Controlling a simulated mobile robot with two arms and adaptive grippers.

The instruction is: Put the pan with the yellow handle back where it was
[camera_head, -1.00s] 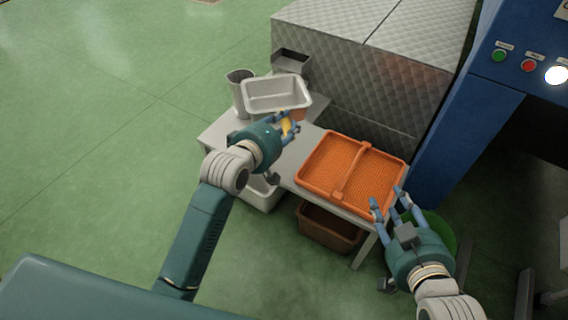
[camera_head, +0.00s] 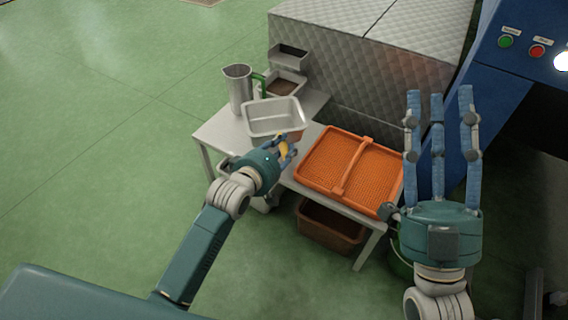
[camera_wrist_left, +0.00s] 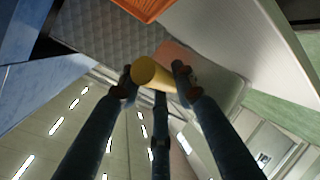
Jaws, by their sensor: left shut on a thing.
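The pan is a rectangular grey metal one (camera_head: 274,118) with a yellow handle (camera_head: 283,147). My left gripper (camera_head: 288,150) is shut on that handle. It holds the pan over the left part of the grey table (camera_head: 219,130); whether the pan touches the table I cannot tell. In the left wrist view the yellow handle (camera_wrist_left: 152,74) sits between the fingers, with part of the pan (camera_wrist_left: 210,75) behind it. My right gripper (camera_head: 440,130) is open and empty, raised to the right of the orange tray.
A metal jug (camera_head: 239,90) with a green handle stands behind the pan. A small box with brown contents (camera_head: 284,86) is beside it, below a metal spout (camera_head: 290,56). An orange tray (camera_head: 348,170) covers the table's right part. A brown crate (camera_head: 330,227) sits underneath.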

